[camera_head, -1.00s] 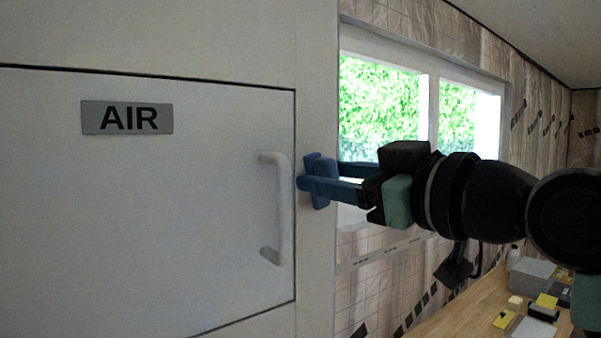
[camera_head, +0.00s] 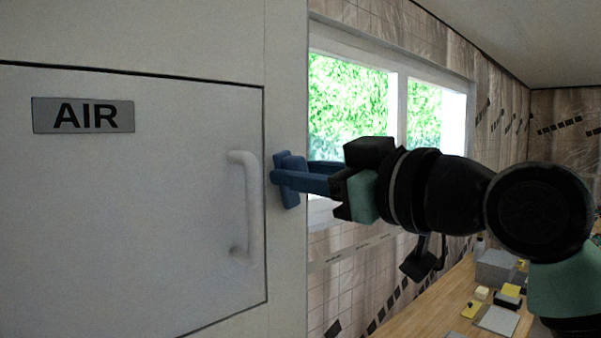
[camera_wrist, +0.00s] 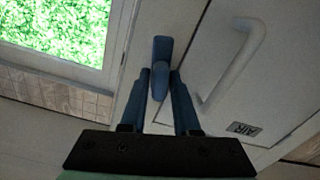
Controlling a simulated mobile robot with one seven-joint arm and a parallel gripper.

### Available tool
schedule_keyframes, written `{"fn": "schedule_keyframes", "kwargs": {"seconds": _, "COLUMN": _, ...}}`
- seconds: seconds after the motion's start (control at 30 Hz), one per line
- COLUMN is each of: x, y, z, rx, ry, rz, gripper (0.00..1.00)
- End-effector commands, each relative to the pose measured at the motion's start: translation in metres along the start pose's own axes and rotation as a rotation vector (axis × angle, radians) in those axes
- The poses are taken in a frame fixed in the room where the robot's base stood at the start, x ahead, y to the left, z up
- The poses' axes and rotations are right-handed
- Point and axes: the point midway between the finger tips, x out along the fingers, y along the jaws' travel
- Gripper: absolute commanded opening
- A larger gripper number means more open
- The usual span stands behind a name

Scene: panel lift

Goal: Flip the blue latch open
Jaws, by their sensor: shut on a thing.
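The blue latch (camera_head: 289,181) sits on the white cabinet frame just right of the panel door. It also shows in the wrist view (camera_wrist: 162,58), between and beyond my fingertips. My gripper (camera_head: 280,179) reaches in from the right with blue fingers, shut on the latch. In the wrist view my gripper's fingers (camera_wrist: 160,84) lie on both sides of the latch's raised part. The white panel door (camera_head: 140,220) has an AIR label (camera_head: 83,115) and looks closed. The fingertips hide part of the latch in the head view.
A white handle (camera_head: 243,207) stands out from the door just left of the latch. A window (camera_head: 350,110) is behind my gripper. A wooden worktop (camera_head: 420,318) with boxes and small items (camera_head: 497,268) lies low at the right.

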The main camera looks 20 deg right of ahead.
Motion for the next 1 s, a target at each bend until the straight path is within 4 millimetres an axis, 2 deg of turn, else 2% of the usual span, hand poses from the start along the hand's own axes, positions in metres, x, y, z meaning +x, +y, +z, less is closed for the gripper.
{"fn": "schedule_keyframes", "kwargs": {"seconds": 0.3, "x": 0.0007, "y": 0.0081, "z": -0.0002, "rx": 0.247, "ry": 0.002, "rz": -0.003, "gripper": 0.00}}
{"fn": "schedule_keyframes", "kwargs": {"seconds": 0.63, "x": 0.0001, "y": 0.0096, "z": 0.0014, "rx": 0.273, "ry": 0.000, "rz": 0.000, "gripper": 0.00}}
{"fn": "schedule_keyframes", "kwargs": {"seconds": 0.67, "x": 0.0001, "y": 0.0096, "z": 0.0014, "rx": 0.273, "ry": 0.000, "rz": 0.000, "gripper": 0.35}}
{"fn": "schedule_keyframes", "kwargs": {"seconds": 0.73, "x": 0.0002, "y": 0.0095, "z": 0.0014, "rx": 0.273, "ry": 0.000, "rz": 0.000, "gripper": 0.48}}
{"fn": "schedule_keyframes", "kwargs": {"seconds": 0.77, "x": 0.0001, "y": 0.0095, "z": 0.0014, "rx": 0.273, "ry": 0.000, "rz": 0.000, "gripper": 0.53}}
{"fn": "schedule_keyframes", "kwargs": {"seconds": 1.0, "x": 0.0001, "y": 0.0095, "z": 0.0014, "rx": 0.271, "ry": 0.000, "rz": 0.000, "gripper": 0.53}}
